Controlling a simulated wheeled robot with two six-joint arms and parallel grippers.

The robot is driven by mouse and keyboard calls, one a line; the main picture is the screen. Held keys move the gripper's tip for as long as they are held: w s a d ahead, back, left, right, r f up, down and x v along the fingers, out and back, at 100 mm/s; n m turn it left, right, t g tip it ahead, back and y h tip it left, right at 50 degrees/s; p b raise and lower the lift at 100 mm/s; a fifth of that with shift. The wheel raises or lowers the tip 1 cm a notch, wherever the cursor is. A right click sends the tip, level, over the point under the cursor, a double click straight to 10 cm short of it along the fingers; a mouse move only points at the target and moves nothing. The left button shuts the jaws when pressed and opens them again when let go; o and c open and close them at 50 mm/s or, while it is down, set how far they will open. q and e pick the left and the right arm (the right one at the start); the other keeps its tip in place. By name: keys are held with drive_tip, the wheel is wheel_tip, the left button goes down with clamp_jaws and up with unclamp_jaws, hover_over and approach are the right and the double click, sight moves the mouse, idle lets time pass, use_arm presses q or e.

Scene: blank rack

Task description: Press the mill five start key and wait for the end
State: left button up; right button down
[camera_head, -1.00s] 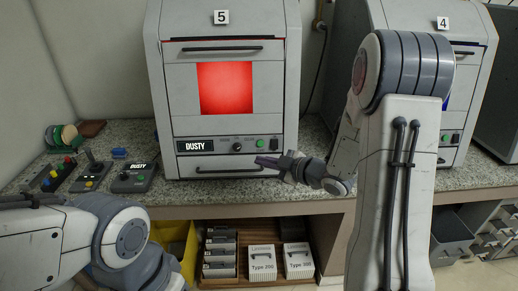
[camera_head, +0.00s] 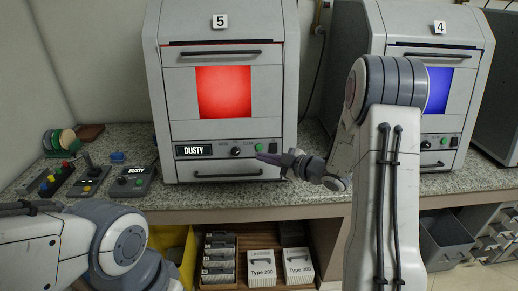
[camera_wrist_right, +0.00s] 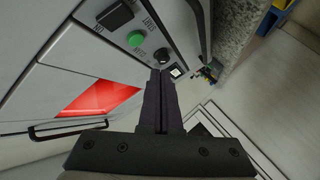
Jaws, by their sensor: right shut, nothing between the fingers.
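Mill five (camera_head: 280,110) stands on the counter with its number plate on top and a window glowing red (camera_head: 224,92). Its front panel has a display reading DUSTY (camera_head: 194,150), a black knob (camera_head: 237,151) and a green start key (camera_head: 259,148). The key also shows in the right wrist view (camera_wrist_right: 135,40). My right gripper (camera_head: 259,156) is shut and empty, its tips in front of the panel just below the green key in the head view. In the wrist view the tips (camera_wrist_right: 160,72) appear beside the knob; contact is not visible. My left gripper is out of view.
Mill four (camera_head: 465,100), with a blue window, stands to the right. Control boxes (camera_head: 133,181) lie on the counter (camera_head: 195,198) at left. Boxes marked Type 200 (camera_head: 262,266) and Type 300 (camera_head: 298,265) sit on the shelf below.

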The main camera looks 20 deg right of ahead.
sight(259, 148)
drive_tip(key=shift+w+d+f, duration=0.15)
drive_tip(key=shift+w, duration=0.4)
drive_tip(key=shift+w+d+f, duration=0.1)
drive_tip(key=shift+w+d, duration=0.05)
drive_tip(key=shift+w, duration=0.45)
drive_tip(key=shift+w+d+f, duration=0.15)
drive_tip(key=shift+w, duration=0.4)
drive_tip(key=shift+w, duration=0.1)
idle(0.7)
drive_tip(key=shift+w+d+f, duration=0.1)
drive_tip(key=shift+w, duration=0.15)
